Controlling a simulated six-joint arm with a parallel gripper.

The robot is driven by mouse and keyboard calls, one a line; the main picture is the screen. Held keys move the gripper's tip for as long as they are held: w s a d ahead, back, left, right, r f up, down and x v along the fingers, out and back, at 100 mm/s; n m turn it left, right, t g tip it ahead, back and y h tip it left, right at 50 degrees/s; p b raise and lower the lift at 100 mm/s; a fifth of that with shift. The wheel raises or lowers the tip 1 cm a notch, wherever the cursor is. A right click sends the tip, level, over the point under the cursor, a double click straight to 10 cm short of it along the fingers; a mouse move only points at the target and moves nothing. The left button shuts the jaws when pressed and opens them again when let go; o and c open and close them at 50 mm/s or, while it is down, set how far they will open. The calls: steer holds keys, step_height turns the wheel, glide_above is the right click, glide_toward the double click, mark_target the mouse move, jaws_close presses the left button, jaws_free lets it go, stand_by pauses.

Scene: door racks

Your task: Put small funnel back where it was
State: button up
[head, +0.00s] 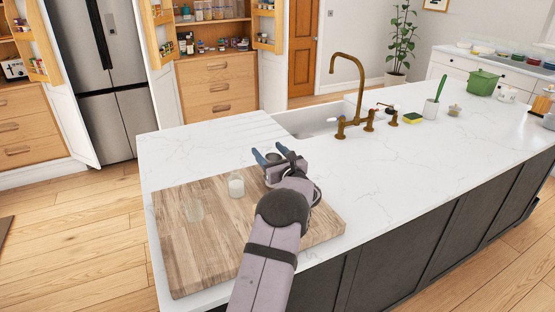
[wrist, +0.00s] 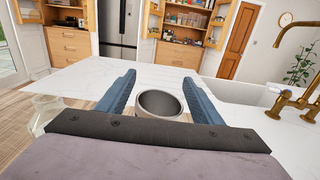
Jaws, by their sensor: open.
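A round grey metal piece with a wide open top (wrist: 160,103), which looks like the small funnel, stands between my fingers in the wrist view. Its lower part is hidden behind my gripper's body, so I cannot tell its full shape. It shows only partly in the head view (head: 273,158). My gripper (wrist: 158,88) is open, with one blue finger on each side of the piece and a visible gap at the right. In the head view my gripper (head: 271,154) is low over the far right edge of the wooden board (head: 215,250).
The sink (head: 310,118) with a brass tap (head: 345,75) lies beyond my gripper. The white counter left of the sink is clear.

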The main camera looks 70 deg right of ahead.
steer(key=r+b+v, duration=0.1)
steer(key=b+v, duration=0.1)
steer(key=v, duration=1)
steer(key=shift+b, duration=0.4)
